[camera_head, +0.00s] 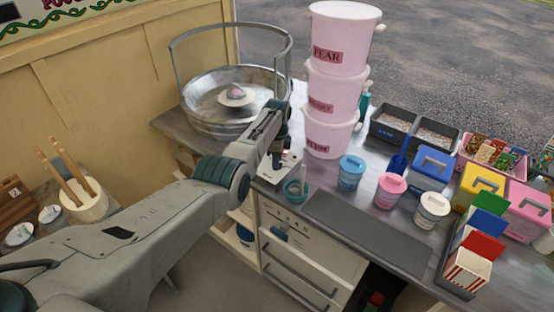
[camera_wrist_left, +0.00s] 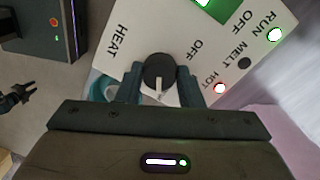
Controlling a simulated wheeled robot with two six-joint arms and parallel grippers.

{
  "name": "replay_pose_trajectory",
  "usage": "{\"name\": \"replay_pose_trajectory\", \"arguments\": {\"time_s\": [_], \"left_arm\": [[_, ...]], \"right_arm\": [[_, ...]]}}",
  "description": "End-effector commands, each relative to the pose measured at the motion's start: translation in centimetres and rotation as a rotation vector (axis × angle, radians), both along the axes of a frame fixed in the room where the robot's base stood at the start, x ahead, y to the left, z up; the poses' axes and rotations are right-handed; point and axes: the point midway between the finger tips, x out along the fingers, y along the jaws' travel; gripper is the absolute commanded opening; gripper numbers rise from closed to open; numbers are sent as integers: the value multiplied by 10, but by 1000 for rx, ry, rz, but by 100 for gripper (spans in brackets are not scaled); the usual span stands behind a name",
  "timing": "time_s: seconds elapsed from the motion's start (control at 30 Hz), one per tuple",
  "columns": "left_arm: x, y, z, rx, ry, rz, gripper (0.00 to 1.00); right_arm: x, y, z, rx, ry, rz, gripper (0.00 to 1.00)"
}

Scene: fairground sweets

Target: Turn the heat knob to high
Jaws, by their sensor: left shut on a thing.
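The round black heat knob (camera_wrist_left: 158,72) sits on a white control panel (camera_wrist_left: 140,35) in the left wrist view. Its white pointer aims toward the bottom of that view, toward my gripper's palm. The panel reads HEAT, OFF, HOT, MELT and RUN; a red light glows by HOT and a green one by RUN. My left gripper (camera_wrist_left: 158,85) is shut on the knob, one finger on each side. In the head view the left gripper (camera_head: 279,158) is over the panel at the counter's front edge, and the knob is hidden there.
A metal floss pan (camera_head: 205,125) stands behind the panel. Stacked pink tubs (camera_head: 338,90) are close on its right. A teal cup (camera_head: 294,190) is near the gripper. A dark claw (camera_wrist_left: 15,98), likely my right gripper, shows in the left wrist view. A grey mat (camera_head: 365,235) is clear.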

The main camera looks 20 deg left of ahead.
Motion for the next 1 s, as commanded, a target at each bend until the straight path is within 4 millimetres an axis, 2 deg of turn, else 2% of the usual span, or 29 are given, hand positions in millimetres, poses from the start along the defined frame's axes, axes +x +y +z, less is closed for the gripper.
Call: {"name": "replay_pose_trajectory", "arguments": {"time_s": [0.53, 0.57, 0.67, 1.0], "left_arm": [[2, 0, 2, 0, -5, -25, 11], [2, 0, 3, 0, -5, -25, 37], [1, 0, 2, 0, -4, -25, 55], [1, 0, 4, 0, -2, -24, 55]], "right_arm": [[0, -3, 1, -3, 0, 1, 36], [0, -3, 0, -3, 0, 1, 36], [0, -3, 0, -3, 0, 1, 36], [0, -2, 0, -3, 0, 1, 36]]}}
